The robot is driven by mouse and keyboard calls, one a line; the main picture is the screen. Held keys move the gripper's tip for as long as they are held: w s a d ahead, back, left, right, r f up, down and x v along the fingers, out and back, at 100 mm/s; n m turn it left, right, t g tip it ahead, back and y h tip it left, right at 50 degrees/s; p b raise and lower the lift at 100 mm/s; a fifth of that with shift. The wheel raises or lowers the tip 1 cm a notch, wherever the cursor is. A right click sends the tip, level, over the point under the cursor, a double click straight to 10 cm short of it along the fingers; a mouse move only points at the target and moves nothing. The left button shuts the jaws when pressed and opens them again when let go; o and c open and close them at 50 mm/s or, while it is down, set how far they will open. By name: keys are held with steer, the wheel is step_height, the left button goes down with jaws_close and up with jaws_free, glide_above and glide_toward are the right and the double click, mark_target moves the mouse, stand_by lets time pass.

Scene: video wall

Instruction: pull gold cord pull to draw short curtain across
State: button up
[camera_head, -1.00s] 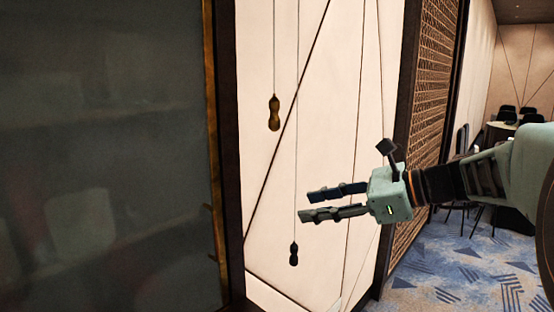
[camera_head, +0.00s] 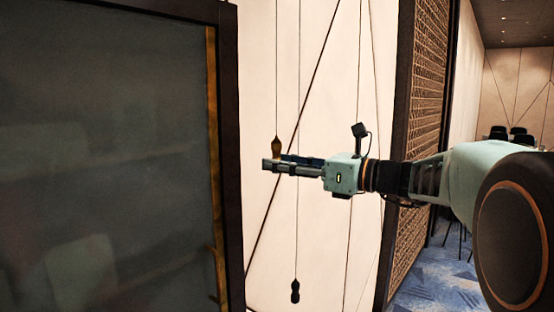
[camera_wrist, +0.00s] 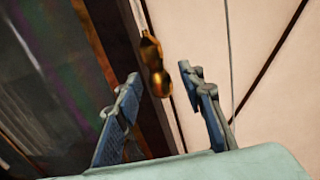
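The gold cord pull (camera_head: 277,146) hangs on a thin cord against the pale wall, just right of the dark framed panel. My gripper (camera_head: 272,163) points left at its height, and the fingertips cover its lower part in the head view. In the wrist view the gold pull (camera_wrist: 156,68) shows its two rounded lobes between and just beyond the two fingertips. The fingers are apart, with a gap on each side of the pull, so my gripper is open and empty. The short curtain cannot be made out in these views.
A dark pull (camera_head: 295,291) hangs lower on a neighbouring cord. The large dark glassy panel (camera_head: 110,150) with a gold-edged frame stands close on the left. A lattice screen (camera_head: 424,130) is on the right, with chairs (camera_head: 518,135) far behind.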

steer(key=shift+w+a, duration=0.3)
steer(key=shift+a, duration=0.35)
jaws_close()
